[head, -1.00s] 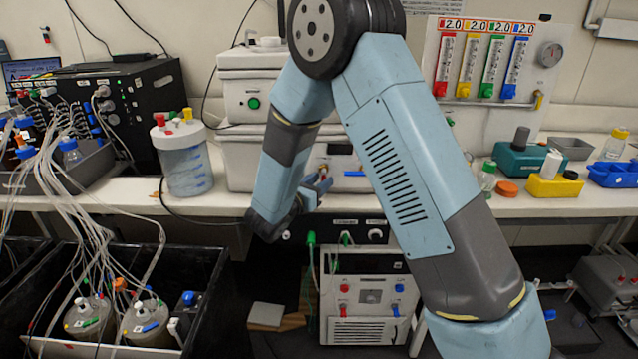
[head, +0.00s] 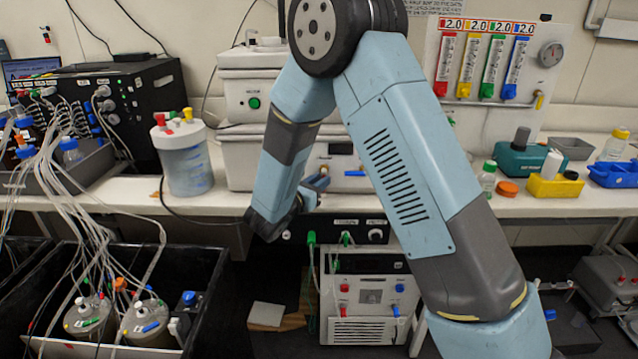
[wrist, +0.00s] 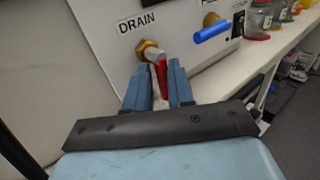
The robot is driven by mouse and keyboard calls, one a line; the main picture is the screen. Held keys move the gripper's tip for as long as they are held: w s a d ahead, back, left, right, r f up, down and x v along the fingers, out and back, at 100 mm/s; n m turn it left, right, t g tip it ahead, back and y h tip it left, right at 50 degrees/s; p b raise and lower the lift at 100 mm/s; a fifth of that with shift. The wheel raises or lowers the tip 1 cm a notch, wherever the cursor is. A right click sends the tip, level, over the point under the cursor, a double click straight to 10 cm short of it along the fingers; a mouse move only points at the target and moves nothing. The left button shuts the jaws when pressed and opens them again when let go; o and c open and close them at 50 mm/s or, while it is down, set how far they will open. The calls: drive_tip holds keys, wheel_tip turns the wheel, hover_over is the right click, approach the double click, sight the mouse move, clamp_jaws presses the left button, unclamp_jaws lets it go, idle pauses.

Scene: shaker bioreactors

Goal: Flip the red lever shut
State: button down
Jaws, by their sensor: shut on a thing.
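The red lever (wrist: 162,76) shows as a narrow red strip between the two blue fingers of my gripper (wrist: 160,68) in the wrist view. My gripper is shut on it. The lever sits at the brass valve (wrist: 149,53) under the DRAIN label (wrist: 136,23); the rest of it is hidden by the fingers. In the head view my gripper (head: 316,183) is at the front of the large white box (head: 236,158) on the bench, and I cannot make out the red lever there.
A blue lever (wrist: 212,32) on a second brass valve is close on the right of the DRAIN valve. The white bench (head: 440,205) runs below. A lidded clear jar (head: 184,165) stands to the left. Bottles and trays stand on the right.

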drive_tip(key=shift+d, duration=0.15)
drive_tip(key=m, duration=0.1)
drive_tip(key=m+g+y, duration=0.1)
drive_tip(key=m, duration=0.1)
drive_tip(key=shift+r+y, duration=0.3)
drive_tip(key=shift+r, duration=0.05)
drive_tip(key=m+y, duration=0.1)
drive_tip(key=m+g+y, duration=0.1)
drive_tip(key=m, duration=0.1)
drive_tip(key=shift+r, duration=0.35)
drive_tip(key=shift+s+d+r+m+g+y, duration=0.1)
drive_tip(key=shift+r+m+g+y, duration=0.1)
drive_tip(key=shift+m+y, duration=0.75)
drive_tip(key=shift+w+d+r+m+g+y, duration=0.1)
drive_tip(key=shift+r+m+g+y, duration=0.1)
drive_tip(key=shift+m+y, duration=0.7)
drive_tip(key=shift+s+d+r+m+g+y, duration=0.1)
drive_tip(key=shift+m+g+y, duration=0.1)
drive_tip(key=shift+m+y, duration=0.7)
drive_tip(key=shift+a+y, duration=0.1)
drive_tip(key=shift+y, duration=0.35)
drive_tip(key=c, duration=1.2)
unclamp_jaws()
drive_tip(key=shift+o, duration=0.5)
drive_tip(key=shift+a+r, duration=0.1)
drive_tip(key=shift+a, duration=0.1)
